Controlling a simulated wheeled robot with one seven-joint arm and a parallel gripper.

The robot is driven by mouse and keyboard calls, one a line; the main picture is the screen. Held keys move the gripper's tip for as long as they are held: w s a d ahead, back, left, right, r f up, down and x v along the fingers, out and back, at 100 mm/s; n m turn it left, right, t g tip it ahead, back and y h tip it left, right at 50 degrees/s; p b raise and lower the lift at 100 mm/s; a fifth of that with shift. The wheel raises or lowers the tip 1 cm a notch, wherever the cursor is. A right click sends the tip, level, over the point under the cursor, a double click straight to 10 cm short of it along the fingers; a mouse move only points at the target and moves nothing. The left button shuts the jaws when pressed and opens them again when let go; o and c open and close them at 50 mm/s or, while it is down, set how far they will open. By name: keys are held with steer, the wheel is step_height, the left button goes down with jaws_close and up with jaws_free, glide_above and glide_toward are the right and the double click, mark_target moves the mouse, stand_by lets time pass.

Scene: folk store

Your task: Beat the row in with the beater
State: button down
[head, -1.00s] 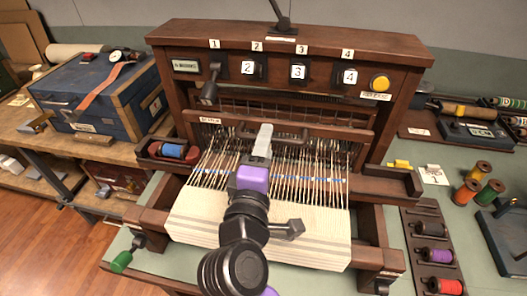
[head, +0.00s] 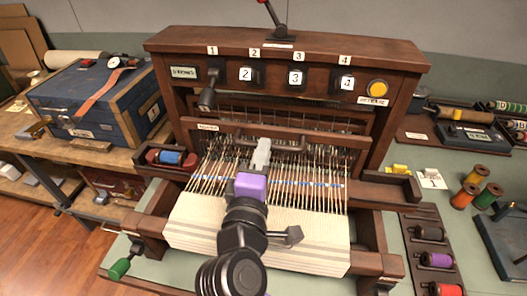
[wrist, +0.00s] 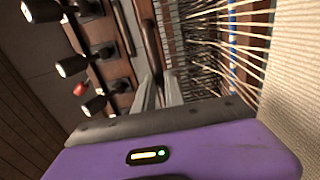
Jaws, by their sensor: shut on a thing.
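The beater (head: 335,148) is a wooden bar across the loom, with a dark handle (head: 292,139) at its middle. My gripper (head: 261,154) is shut at that handle, its grey fingers seen on the dark bar in the wrist view (wrist: 162,92). The contact itself is partly hidden. The row is a thin blue line (head: 310,184) across the pale warp threads, in front of the beater and a little behind the cream cloth (head: 200,222). A gap shows between beater and row. Blue thread also shows in the wrist view (wrist: 231,38).
Numbered levers and a yellow button (head: 377,89) line the loom's upper beam. A shuttle with blue thread (head: 171,157) lies in the left tray. An empty tray (head: 385,189) is at right. Spools stand further right, and a blue chest (head: 95,98) stands left.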

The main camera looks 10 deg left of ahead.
steer(key=s+p, duration=0.1)
steer(key=s, duration=1)
steer(key=shift+a, duration=0.25)
steer(key=shift+s+f, duration=0.1)
steer(key=w, duration=1.1)
steer(key=shift+p, duration=0.45)
steer(key=shift+d, duration=0.1)
steer(key=c, duration=1.4)
jaws_free()
steer(key=o, duration=0.4)
steer(key=shift+d, duration=0.1)
